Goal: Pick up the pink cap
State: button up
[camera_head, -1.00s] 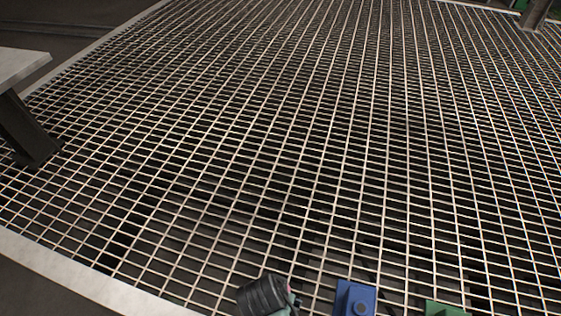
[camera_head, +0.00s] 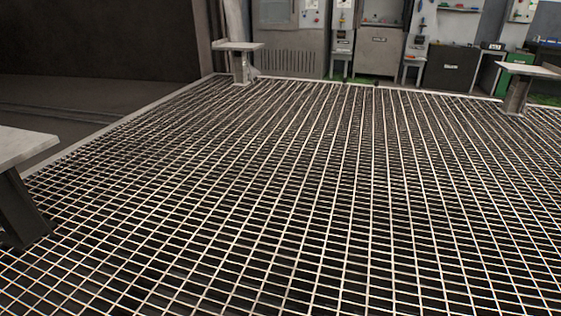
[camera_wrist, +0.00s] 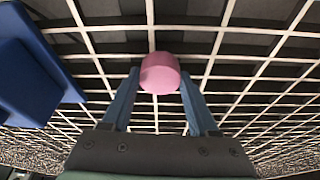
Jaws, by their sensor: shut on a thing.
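The pink cap (camera_wrist: 160,74) is a small round pink piece in the middle of the wrist view. My gripper (camera_wrist: 158,82) has its two blue-grey fingers on either side of the cap and is shut on it. The metal grating shows behind the cap; how far the cap is above it I cannot tell. Neither the cap nor my gripper shows in the head view.
A blue block-like object (camera_wrist: 35,70) is close by at the left of the wrist view. The open grating (camera_head: 290,190) fills most of the head view and is clear. A pale table (camera_head: 25,147) stands at the left; machines and cabinets (camera_head: 375,55) line the far wall.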

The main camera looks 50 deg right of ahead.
jog(key=shift+c, duration=0.7)
notch_tip(320, 180, up, 10)
jog(key=p, duration=0.5)
